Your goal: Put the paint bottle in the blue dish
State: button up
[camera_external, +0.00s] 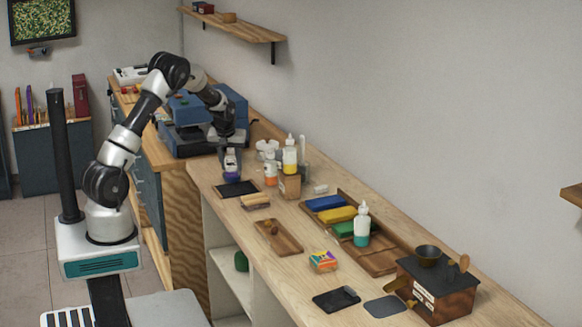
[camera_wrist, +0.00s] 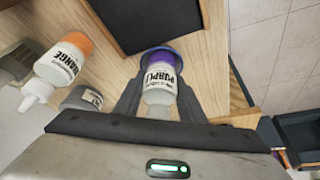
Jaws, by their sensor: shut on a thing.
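My gripper (camera_wrist: 158,97) is shut on the paint bottle (camera_wrist: 158,77), a white-labelled one marked PURPLE, with one finger on each side. In the external view the bottle (camera_external: 231,160) is upright below my gripper (camera_external: 230,146), over the far left of the bench. A round blue-purple rim, apparently the blue dish (camera_wrist: 178,60), shows around the bottle's lower end and looks wider than the bottle. In the external view the blue dish (camera_external: 231,177) is a small patch under the bottle. I cannot tell whether the bottle's base touches it.
An orange paint bottle (camera_wrist: 63,60) stands close to my gripper. A black flat panel (camera_external: 237,188) lies just in front. A yellow bottle (camera_external: 290,158) and a wooden block are to the right. A blue machine (camera_external: 190,125) stands behind on the left. The bench edge is near.

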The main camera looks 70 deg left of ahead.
jog(key=shift+f, duration=0.15)
jog(key=o, duration=1.1)
jog(key=shift+r, duration=0.3)
jog(key=v, duration=1.1)
jog(key=shift+s+d+r+p, duration=0.1)
jog(key=shift+r+p, duration=0.2)
jog(key=shift+r, duration=0.1)
